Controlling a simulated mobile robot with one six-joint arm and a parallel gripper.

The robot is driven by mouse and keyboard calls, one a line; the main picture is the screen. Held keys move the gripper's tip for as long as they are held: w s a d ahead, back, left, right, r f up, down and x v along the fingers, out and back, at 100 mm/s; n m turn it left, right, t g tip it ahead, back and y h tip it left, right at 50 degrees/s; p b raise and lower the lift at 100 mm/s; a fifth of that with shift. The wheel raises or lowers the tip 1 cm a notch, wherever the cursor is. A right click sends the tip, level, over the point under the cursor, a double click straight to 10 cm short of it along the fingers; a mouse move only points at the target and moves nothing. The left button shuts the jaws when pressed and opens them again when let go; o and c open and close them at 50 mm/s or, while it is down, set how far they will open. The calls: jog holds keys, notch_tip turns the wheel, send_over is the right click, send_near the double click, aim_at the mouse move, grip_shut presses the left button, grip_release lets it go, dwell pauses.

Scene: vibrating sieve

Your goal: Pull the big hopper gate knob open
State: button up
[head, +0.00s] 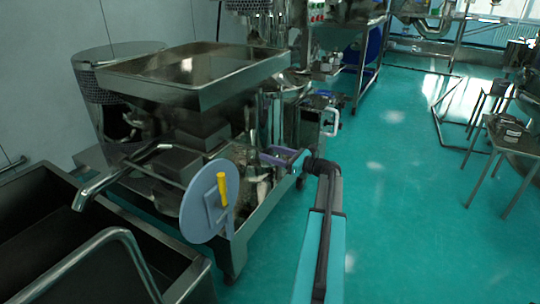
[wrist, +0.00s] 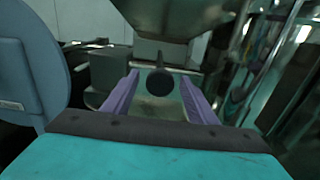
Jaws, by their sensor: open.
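The big hopper (head: 200,72) is a wide metal funnel on the machine at the upper left of the head view. Its underside (wrist: 170,22) shows at the top of the wrist view. A dark round knob (wrist: 160,80) on a thin stem hangs in the middle of the wrist view. My gripper (head: 272,157) has purple fingers and reaches toward the machine below the hopper. In the wrist view my gripper (wrist: 160,92) is open, with one finger on each side of the knob. No finger visibly touches it. The head view does not show the knob clearly.
A grey disc (head: 196,204) with a yellow handle (head: 222,190) stands left of my arm; its edge fills the wrist view's left side. A dark tank (head: 45,225) with metal pipes is at lower left.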

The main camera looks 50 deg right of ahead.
jog(key=shift+w+a, duration=0.15)
jog(key=shift+w, duration=0.4)
grip_shut()
jog(key=shift+a, duration=0.1)
